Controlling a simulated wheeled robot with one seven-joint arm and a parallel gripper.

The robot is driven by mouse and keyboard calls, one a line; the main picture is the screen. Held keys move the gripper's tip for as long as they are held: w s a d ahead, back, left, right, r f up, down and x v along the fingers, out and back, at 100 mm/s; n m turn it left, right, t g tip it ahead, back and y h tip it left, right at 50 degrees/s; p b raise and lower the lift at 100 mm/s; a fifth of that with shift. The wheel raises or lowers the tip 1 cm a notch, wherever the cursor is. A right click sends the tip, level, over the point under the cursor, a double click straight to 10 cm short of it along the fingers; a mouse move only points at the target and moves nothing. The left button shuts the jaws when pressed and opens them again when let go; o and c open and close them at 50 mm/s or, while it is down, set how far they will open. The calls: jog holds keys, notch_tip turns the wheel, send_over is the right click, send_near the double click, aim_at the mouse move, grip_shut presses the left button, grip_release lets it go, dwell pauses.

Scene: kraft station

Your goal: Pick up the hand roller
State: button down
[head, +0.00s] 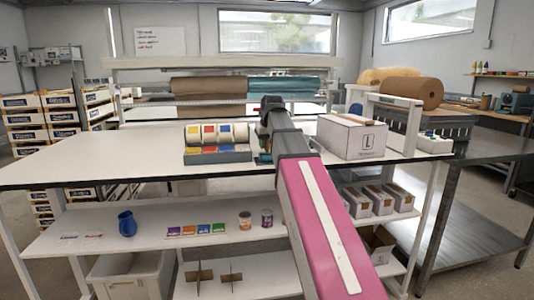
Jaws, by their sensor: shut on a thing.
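My arm reaches from the lower right over the white worktable (90,160), with its wrist bent down near the middle. My gripper (265,146) points down at the tabletop just right of the tape rack and is mostly hidden behind my own arm. It is shut on the hand roller (264,157), of which only a small teal and dark part shows beside my arm. I cannot tell whether the roller touches the table.
A grey rack of coloured-label rolls (217,154) stands close left of my gripper. A white carton (351,137) marked L stands to the right. Brown (208,88) and teal (290,86) paper rolls hang behind. The table's left part is clear.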

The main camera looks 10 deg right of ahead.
jog(key=shift+r, duration=0.1)
jog(key=shift+r, duration=0.5)
jog(key=r, duration=0.3)
jog(key=shift+s+a+r, duration=0.1)
jog(key=shift+a+r, duration=0.15)
jog(key=shift+a, duration=0.1)
jog(key=s+a+r, duration=0.4)
jog(key=a+r, duration=0.2)
jog(key=a, duration=0.4)
jog(key=shift+r, duration=0.2)
jog(key=shift+s, duration=0.1)
jog(key=c, duration=1.6)
grip_release()
jog(key=shift+c, duration=0.2)
